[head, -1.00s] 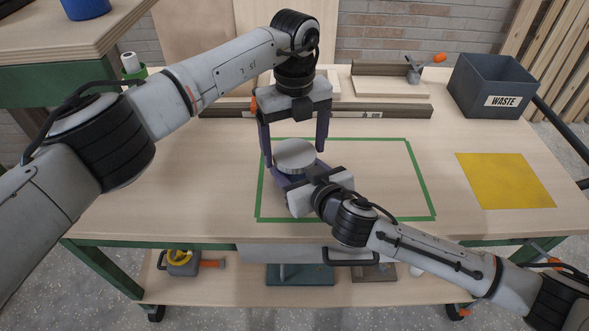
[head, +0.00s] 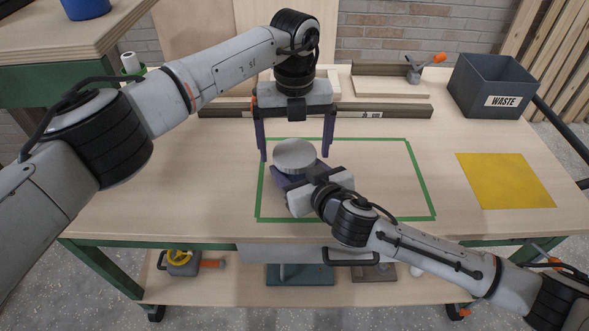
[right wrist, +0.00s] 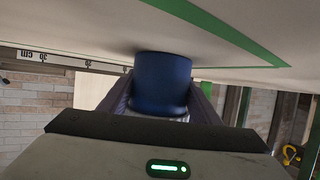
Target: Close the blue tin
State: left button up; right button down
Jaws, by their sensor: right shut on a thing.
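The blue tin (right wrist: 162,85) shows between the fingers of my right gripper in the right wrist view, which is upside down. Its base is at the tabletop and a silvery band shows at its top end. In the head view a round silver lid (head: 295,155) covers the top of the tin, looking level; whether it is fully seated I cannot tell. My right gripper (head: 287,178) is shut on the tin from the front right. My left gripper (head: 295,157) is open, pointing down, with one finger on each side of the lid and gaps between.
A green tape outline (head: 421,180) surrounds the work area on the table. A yellow square (head: 505,181) and a grey waste bin (head: 490,85) are at the right. A ruler rail (head: 390,111) and clamp (head: 414,72) lie behind. The outlined area's right half is clear.

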pick_arm(q)
jog(key=shift+r, duration=2.25)
jog(key=shift+c, duration=0.3)
notch_tip(320, 180, up, 4)
jog(key=shift+f+m, duration=0.25)
jog(key=shift+m, duration=0.35)
jog(key=shift+f, duration=4.05)
